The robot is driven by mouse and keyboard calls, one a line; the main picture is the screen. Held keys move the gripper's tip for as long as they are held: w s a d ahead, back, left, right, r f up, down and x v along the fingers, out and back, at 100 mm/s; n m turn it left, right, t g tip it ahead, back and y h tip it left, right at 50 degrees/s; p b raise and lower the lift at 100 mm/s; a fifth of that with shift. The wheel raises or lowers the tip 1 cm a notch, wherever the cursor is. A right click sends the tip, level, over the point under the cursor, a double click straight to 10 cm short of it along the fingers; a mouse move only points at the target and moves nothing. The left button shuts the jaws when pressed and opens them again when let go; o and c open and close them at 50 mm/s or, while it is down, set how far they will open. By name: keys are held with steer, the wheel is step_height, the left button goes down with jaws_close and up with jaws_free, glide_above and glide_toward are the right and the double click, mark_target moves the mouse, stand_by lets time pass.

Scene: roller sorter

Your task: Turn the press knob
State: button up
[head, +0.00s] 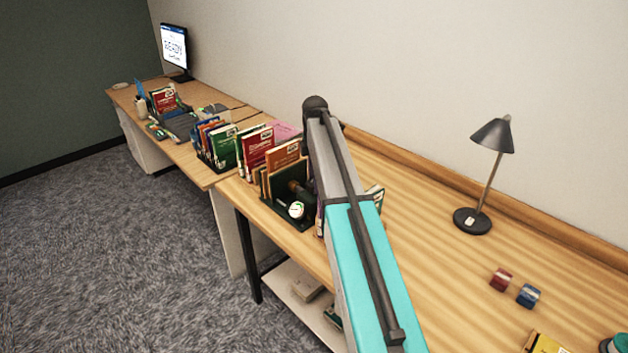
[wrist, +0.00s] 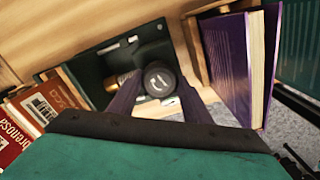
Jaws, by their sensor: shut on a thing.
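The press is a dark green stand (wrist: 95,75) among the books. Its dark round knob (wrist: 158,78) with a pale curved mark on its face is in the middle of the wrist view, beside a brass-coloured shaft (wrist: 122,80). My gripper (wrist: 158,92) has its two dark fingers on either side of the knob and is shut on it. The near edge of the knob lies low between the fingers. In the head view the green press (head: 287,211) stands at the desk's front edge. My arm covers part of the area beside it, and the fingers are hard to make out there.
Orange and red books (head: 285,156) stand to the left of the press, and a purple book (wrist: 238,60) stands close on its right in the wrist view. A black lamp (head: 472,220), a red block (head: 501,279) and a blue block (head: 528,295) are on the right.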

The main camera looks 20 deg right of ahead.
steer(key=n, duration=0.4)
steer(key=shift+s+f+n, duration=0.1)
steer(key=shift+s+n, duration=0.1)
steer(key=shift+n, duration=0.1)
steer(key=n, duration=0.3)
steer(key=shift+n, duration=0.3)
steer(key=n, duration=0.7)
steer(key=o, duration=0.9)
steer(key=shift+o, duration=0.8)
steer(key=shift+w, duration=0.1)
steer(key=shift+r, duration=0.3)
